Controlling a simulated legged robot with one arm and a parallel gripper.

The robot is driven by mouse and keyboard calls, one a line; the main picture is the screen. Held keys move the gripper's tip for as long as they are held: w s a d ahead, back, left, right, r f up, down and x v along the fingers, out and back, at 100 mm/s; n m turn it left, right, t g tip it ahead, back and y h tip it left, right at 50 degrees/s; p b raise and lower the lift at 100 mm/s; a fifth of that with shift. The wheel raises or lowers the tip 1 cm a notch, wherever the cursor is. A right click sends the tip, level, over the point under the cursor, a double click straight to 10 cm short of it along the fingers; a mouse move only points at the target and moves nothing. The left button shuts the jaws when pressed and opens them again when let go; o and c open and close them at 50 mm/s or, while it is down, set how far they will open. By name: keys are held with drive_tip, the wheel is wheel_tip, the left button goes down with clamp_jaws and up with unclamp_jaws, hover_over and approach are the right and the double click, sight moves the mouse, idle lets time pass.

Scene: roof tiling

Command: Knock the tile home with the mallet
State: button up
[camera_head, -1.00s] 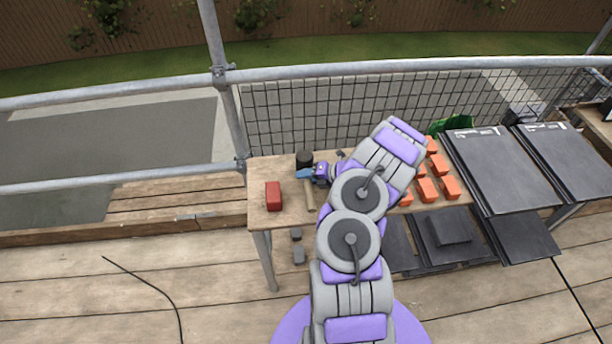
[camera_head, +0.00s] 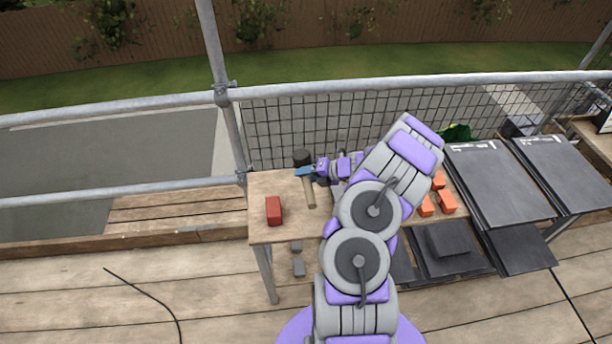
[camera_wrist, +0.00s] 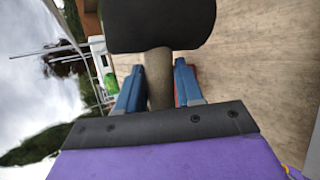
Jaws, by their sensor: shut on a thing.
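The mallet has a black head (camera_head: 303,157) and a pale wooden handle (camera_head: 309,192). My gripper (camera_head: 306,172) has its blue fingers shut around the handle just below the head, over the left part of the wooden table. In the wrist view, the black head (camera_wrist: 160,22) is close above the fingers (camera_wrist: 159,80), and part of the handle (camera_wrist: 159,75) is between them. Dark flat slabs (camera_head: 500,185) and (camera_head: 565,170) lie at the right. I cannot tell which one is the task's tile, or whether any is out of place.
A red block (camera_head: 274,210) lies on the table (camera_head: 290,230), left of my arm. Several orange blocks (camera_head: 447,202) lie to its right, partly hidden by my arm. More dark slabs and a grey block (camera_head: 450,238) are lower down. A metal rail (camera_head: 400,85) with mesh runs behind.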

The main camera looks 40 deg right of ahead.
clamp_jaws()
